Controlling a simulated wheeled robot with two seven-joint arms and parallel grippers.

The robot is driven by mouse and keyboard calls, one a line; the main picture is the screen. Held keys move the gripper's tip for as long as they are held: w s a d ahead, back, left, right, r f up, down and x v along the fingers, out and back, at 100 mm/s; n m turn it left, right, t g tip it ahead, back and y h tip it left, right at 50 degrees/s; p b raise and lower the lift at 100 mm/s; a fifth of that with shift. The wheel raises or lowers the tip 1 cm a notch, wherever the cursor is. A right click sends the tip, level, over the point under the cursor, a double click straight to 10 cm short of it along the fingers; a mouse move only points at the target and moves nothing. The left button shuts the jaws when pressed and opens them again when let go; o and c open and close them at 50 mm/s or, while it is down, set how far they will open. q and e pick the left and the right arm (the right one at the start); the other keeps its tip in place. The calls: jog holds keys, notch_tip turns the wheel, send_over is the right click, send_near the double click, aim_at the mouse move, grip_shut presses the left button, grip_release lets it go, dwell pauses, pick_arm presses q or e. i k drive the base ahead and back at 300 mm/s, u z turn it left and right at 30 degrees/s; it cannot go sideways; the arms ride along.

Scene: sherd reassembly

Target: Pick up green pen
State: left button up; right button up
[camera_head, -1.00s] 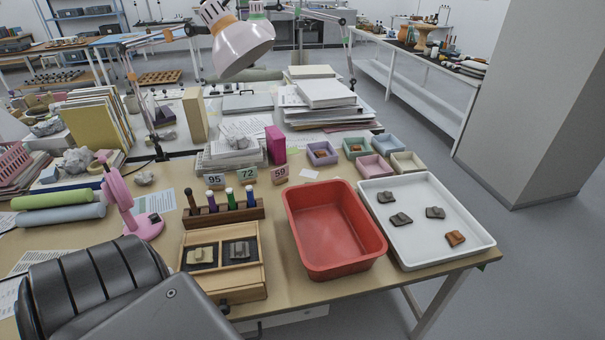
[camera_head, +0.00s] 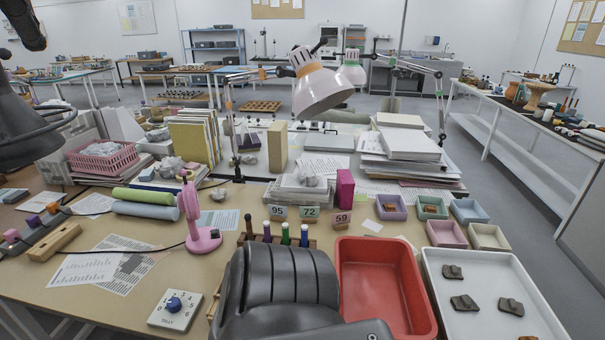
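The green pen (camera_head: 285,233) stands upright in the wooden pen rack (camera_head: 312,243), between a dark blue pen (camera_head: 266,231) and a blue pen (camera_head: 304,235). A brown-topped pen (camera_head: 248,226) stands at the rack's left end. A large dark grey link of my own arm fills the bottom centre, just in front of the rack, and hides the lower part of the rack's surroundings. Neither gripper's fingers can be made out, and nothing is seen touching the green pen.
A red tub (camera_head: 383,254) and a white tray (camera_head: 435,262) with dark sherds lie to the right. Number cards and a magenta box (camera_head: 345,189) stand behind the rack. A pink stand (camera_head: 203,238) is at left. A dial box (camera_head: 175,309) lies front left. Dark shapes fill the left edge.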

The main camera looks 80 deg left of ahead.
aim_at(285, 226)
jog(key=z, duration=0.05)
jog(key=i, duration=0.75)
jog(key=u, duration=1.95)
